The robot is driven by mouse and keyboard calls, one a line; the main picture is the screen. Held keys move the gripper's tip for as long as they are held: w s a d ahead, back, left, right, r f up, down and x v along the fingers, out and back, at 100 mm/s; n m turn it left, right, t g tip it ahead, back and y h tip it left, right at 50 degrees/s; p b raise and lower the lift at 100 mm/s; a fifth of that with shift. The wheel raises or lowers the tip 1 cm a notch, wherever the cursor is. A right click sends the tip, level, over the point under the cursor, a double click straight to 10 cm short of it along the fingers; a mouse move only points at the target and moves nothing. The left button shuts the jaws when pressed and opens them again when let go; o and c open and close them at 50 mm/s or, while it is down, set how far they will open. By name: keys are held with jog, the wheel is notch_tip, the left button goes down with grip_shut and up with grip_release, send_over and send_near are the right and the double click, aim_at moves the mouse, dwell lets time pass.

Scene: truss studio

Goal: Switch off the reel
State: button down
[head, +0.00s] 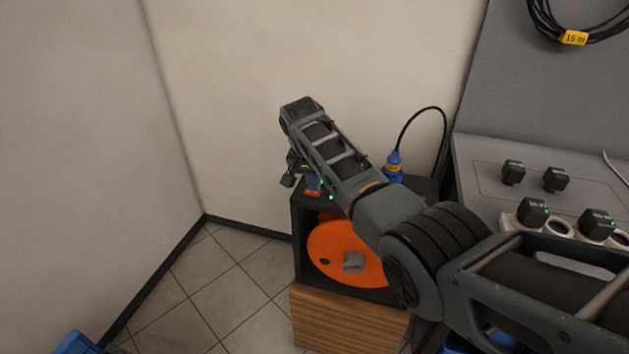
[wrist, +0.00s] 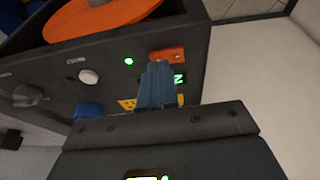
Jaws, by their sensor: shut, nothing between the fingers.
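The reel is a dark box with an orange disc (head: 345,252) in its open front, standing on a wooden block. In the wrist view its orange drum (wrist: 95,15) shows at the top. Its panel carries an orange switch (wrist: 167,55) beside a lit green lamp (wrist: 129,62); the lamp also shows in the head view (head: 331,197). My gripper (wrist: 157,72) is shut and empty, its bluish fingers close to the orange switch and covering part of the panel. I cannot tell whether they touch it. A green display is partly hidden behind the fingers.
The panel also has a white knob (wrist: 89,77), a black knob (wrist: 30,95) and a blue connector (wrist: 88,111). Sockets with black plugs (head: 532,211) are at right.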

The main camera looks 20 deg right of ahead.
dwell(0.3)
jog(key=shift+s+d+f+y+p, duration=0.1)
jog(key=shift+d+f+y+p, duration=0.05)
jog(key=shift+f+y+p, duration=0.2)
jog(key=shift+t, duration=0.3)
jog(key=shift+w+a+r+b, duration=0.15)
jog(key=shift+w+a+b, duration=0.35)
jog(key=shift+a+b, duration=0.25)
jog(key=shift+d, duration=0.1)
